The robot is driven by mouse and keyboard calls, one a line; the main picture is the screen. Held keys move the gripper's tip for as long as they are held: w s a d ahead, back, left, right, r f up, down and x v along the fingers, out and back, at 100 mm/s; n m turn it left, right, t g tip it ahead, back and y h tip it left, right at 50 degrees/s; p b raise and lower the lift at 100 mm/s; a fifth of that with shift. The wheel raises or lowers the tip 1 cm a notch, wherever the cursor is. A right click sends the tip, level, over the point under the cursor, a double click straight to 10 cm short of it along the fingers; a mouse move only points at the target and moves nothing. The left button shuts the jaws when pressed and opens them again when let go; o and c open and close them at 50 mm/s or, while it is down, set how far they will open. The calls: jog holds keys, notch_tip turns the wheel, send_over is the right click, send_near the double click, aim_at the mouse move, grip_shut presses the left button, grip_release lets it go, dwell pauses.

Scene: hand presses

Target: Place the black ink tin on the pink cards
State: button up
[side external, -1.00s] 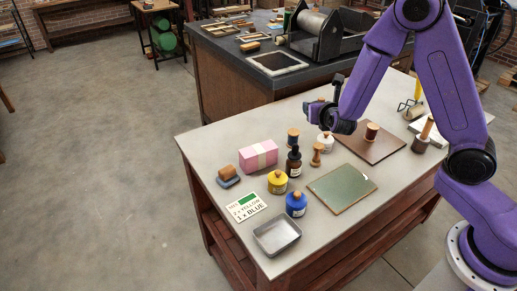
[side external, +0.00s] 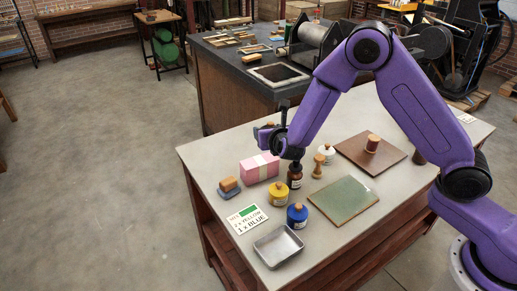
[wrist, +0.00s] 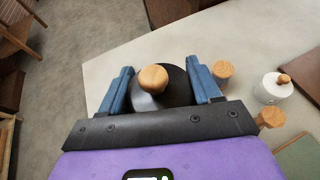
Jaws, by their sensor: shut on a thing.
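The black ink tin (wrist: 178,88) is a dark round tin with a wooden knob, held between the two blue fingers of my gripper (wrist: 160,70) in the wrist view. The pink cards (side external: 256,172) are a pink block with a pale band, lying on the table in the side view. My gripper (side external: 266,136) is above the cards there, shut on the tin. The tin is small and hard to make out in that view. The cards are hidden from the wrist view.
A yellow tin (side external: 279,196), a blue tin (side external: 297,218), a white jar (side external: 327,154) and a wooden-handled stamp (side external: 318,170) stand nearby. A sorting card (side external: 246,219) and metal tray (side external: 278,248) lie in front.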

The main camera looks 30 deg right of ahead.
send_over(259, 158)
jog(key=f, duration=0.5)
jog(key=shift+w+d, duration=0.1)
jog(key=shift+w, duration=0.1)
jog(key=shift+w+f, duration=0.15)
jog(key=shift+f, duration=1.6)
jog(key=o, duration=1.2)
jog(key=shift+f, duration=0.15)
jog(key=shift+o, duration=0.2)
jog(key=shift+s+r, duration=0.2)
jog(key=shift+r, duration=0.05)
jog(key=v, duration=1.1)
jog(key=shift+s, duration=0.3)
jog(key=shift+r, duration=0.1)
